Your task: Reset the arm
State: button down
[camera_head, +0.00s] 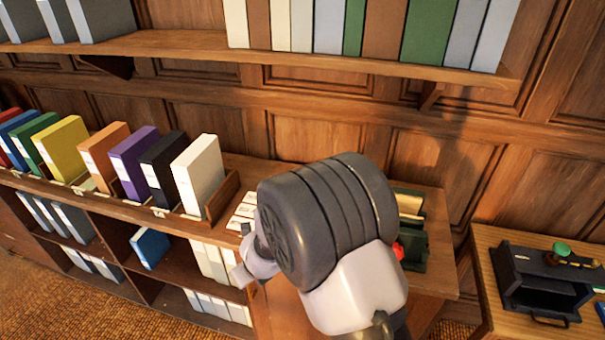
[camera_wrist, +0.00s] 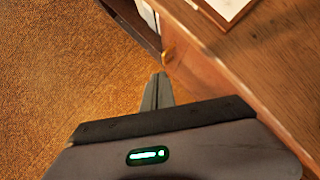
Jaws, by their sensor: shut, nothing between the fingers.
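My gripper (camera_wrist: 160,88) shows in the wrist view with its two narrow fingers together and nothing between them. It points past the edge of a wooden cabinet, over the brown carpet. In the head view my arm's large dark joint and pale link fill the middle right. They hide part of the cabinet top, and the fingers do not show there.
A wooden cabinet (camera_head: 259,312) holds a row of coloured binders, with a white binder (camera_head: 199,175) at its right end. A dark green holder (camera_head: 413,232) stands behind my arm. A side table (camera_head: 482,240) at right bears a black box (camera_head: 540,280). Carpet (camera_wrist: 60,70) lies open at left.

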jog(key=w+d+r+n+y+b, duration=0.1)
jog(key=d+r+n, duration=0.25)
jog(key=r, duration=0.65)
jog(key=s+d+r+n+t+y+b, duration=0.1)
jog(key=s+d+r+n+b, duration=0.1)
jog(key=s+d+r+n, duration=0.7)
jog(key=s+d+r+n+h+b, duration=0.2)
jog(key=s+d+n, duration=0.7)
jog(key=s+d, duration=0.5)
jog(key=shift+d+r+n+t+h, duration=0.35)
jog(key=shift+d+r+h, duration=0.15)
jog(key=shift+d+h, duration=0.45)
